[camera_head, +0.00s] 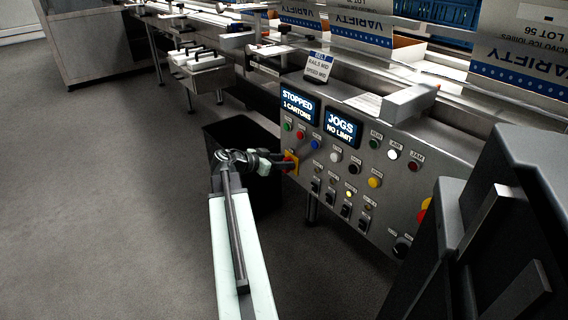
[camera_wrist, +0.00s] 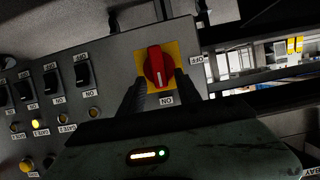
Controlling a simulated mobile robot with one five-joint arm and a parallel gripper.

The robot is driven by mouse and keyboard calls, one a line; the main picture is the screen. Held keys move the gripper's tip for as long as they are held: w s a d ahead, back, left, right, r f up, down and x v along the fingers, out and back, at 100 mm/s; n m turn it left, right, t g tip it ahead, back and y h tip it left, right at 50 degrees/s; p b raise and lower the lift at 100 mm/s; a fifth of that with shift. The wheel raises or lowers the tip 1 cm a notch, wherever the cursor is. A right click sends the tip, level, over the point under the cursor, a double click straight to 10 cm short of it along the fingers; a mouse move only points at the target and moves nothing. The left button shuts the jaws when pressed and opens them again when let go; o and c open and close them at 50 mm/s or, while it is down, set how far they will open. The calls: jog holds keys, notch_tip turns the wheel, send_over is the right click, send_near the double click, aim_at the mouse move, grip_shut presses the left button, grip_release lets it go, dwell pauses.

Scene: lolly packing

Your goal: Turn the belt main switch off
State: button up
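The belt main switch is a red rotary knob (camera_wrist: 158,66) on a yellow plate (camera_wrist: 176,50), in the upper middle of the wrist view. The knob's white mark points down toward the ON label (camera_wrist: 166,100); the OFF label (camera_wrist: 196,59) is to its right. My gripper (camera_wrist: 160,82) has one dark finger on each side of the knob, apart, with the knob between their tips; I cannot tell if they touch it. In the head view my gripper (camera_head: 279,164) reaches the yellow plate (camera_head: 291,161) at the panel's left edge and hides most of the knob.
The steel control panel (camera_head: 330,170) carries buttons, lamps and several black toggle switches (camera_wrist: 82,74). Its displays read STOPPED (camera_head: 297,104) and JOGS, NO LIMIT (camera_head: 342,128). A dark bin (camera_head: 240,140) stands behind my arm. Open grey floor (camera_head: 100,200) lies to the left.

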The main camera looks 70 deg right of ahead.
grip_shut()
jog(key=shift+d+r, duration=0.1)
jog(key=shift+d, duration=0.15)
jog(key=shift+a+n, duration=0.1)
jog(key=shift+n, duration=0.2)
jog(key=shift+w+d+f+n+g+y+b, duration=0.15)
jog(key=shift+w+f+n+g+y+b, duration=0.2)
jog(key=shift+n+g+b, duration=0.8)
jog(key=shift+w+d+f+n+g+y+b, duration=0.15)
jog(key=shift+w+f+n+g+y+b, duration=0.15)
jog(key=shift+n+g+b, duration=0.9)
jog(key=shift+w+d+f+n+g+y+b, duration=0.2)
jog(key=shift+f+n+g+b, duration=0.3)
jog(key=shift+n+b, duration=1.15)
jog(key=shift+r+n+p, duration=0.15)
jog(key=shift+n+p, duration=0.15)
jog(key=shift+n, duration=0.2)
